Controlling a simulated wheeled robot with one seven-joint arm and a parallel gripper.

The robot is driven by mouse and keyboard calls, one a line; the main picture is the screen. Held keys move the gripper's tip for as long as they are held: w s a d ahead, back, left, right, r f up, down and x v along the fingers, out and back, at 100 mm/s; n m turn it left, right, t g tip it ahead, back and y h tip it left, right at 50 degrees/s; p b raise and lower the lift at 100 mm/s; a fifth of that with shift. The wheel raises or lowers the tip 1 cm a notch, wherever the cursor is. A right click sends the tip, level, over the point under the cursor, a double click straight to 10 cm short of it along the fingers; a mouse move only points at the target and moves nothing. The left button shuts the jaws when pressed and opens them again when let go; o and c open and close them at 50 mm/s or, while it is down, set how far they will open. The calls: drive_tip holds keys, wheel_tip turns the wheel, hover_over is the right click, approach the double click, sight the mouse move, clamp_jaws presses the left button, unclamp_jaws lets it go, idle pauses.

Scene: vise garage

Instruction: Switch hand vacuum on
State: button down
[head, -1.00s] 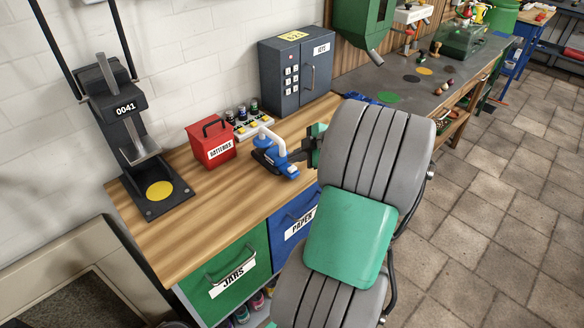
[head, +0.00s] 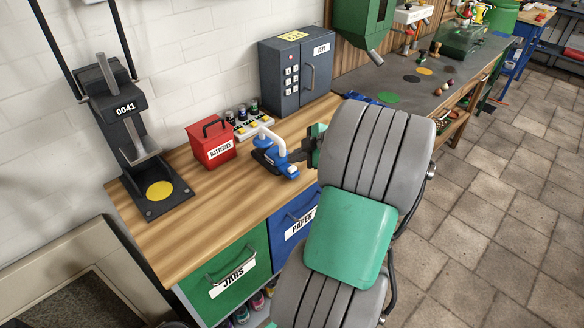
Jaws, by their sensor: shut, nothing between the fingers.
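The hand vacuum (head: 272,157) is blue with a white arched handle and lies on the wooden bench top near its front edge. My gripper (head: 300,156) is at the right side of the vacuum, very close to it; whether it touches cannot be told. It is shut and holds nothing. My grey and green arm reaches in from the lower right and covers part of the bench behind it. I cannot make out the vacuum's switch at this size.
A red batteries box (head: 211,143) stands left of the vacuum. A tray with small jars and yellow buttons (head: 249,124) and a dark keypad cabinet (head: 297,75) stand behind. A black press (head: 125,130) is at the left. The wooden bench top (head: 190,232) is clear in front.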

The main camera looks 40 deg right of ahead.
sight(295, 173)
drive_tip(key=shift+f+b, duration=0.45)
drive_tip(key=shift+b, duration=0.25)
drive_tip(key=shift+f+b, duration=0.5)
drive_tip(key=shift+b, duration=0.15)
idle(0.6)
drive_tip(key=shift+r, duration=0.15)
drive_tip(key=shift+r+p, duration=0.4)
drive_tip(key=shift+r, duration=0.4)
drive_tip(key=shift+r, duration=0.15)
drive_tip(key=shift+r+p, duration=1.65)
drive_tip(key=shift+r, duration=1.25)
